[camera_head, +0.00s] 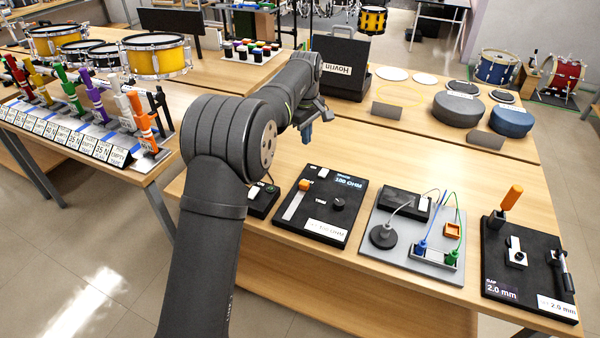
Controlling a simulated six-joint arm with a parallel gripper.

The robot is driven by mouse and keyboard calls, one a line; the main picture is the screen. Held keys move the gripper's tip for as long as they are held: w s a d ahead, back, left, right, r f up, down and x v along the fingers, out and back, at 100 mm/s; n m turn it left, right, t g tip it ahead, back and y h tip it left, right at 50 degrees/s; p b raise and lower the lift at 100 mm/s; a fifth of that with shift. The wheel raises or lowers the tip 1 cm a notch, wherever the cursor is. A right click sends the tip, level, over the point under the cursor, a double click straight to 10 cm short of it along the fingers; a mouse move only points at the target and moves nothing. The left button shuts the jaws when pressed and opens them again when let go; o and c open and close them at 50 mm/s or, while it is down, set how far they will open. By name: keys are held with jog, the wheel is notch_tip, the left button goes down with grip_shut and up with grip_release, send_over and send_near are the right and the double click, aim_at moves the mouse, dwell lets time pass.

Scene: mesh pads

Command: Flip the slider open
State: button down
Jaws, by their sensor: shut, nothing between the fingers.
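A black panel (345,222) lies on the near table, left of the other boards. It carries an orange slider knob (305,185) at the upper end of a pale slanting track (294,205), a round dark knob (338,204) and a lit display (349,181) reading about 100 OHM. My gripper (306,138) is shut and empty. It points down and appears above and behind the panel, apart from it. Which part the task calls the slider is not certain; the orange knob on the track looks most like one.
A small black box (262,203) with a green button sits left of the panel, partly behind my arm. A grey board (385,251) with cables and a black board (519,272) with an orange lever (511,197) stand right. A black case (342,80) and dark pads (458,109) lie farther back.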

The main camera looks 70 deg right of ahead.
aim_at(304, 185)
notch_tip(304, 185, down, 7)
jog(key=d+m+h, duration=0.2)
jog(key=m+h, duration=0.1)
jog(key=m, duration=1.1)
jog(key=shift+f+m, duration=0.2)
jog(key=shift+m, duration=0.2)
jog(key=shift+f, duration=0.1)
jog(key=x, duration=1)
jog(key=shift+a+r, duration=0.2)
jog(key=shift+a, duration=0.75)
jog(key=shift+a+f, duration=0.1)
jog(key=shift+a, duration=0.9)
jog(key=shift+a, duration=0.1)
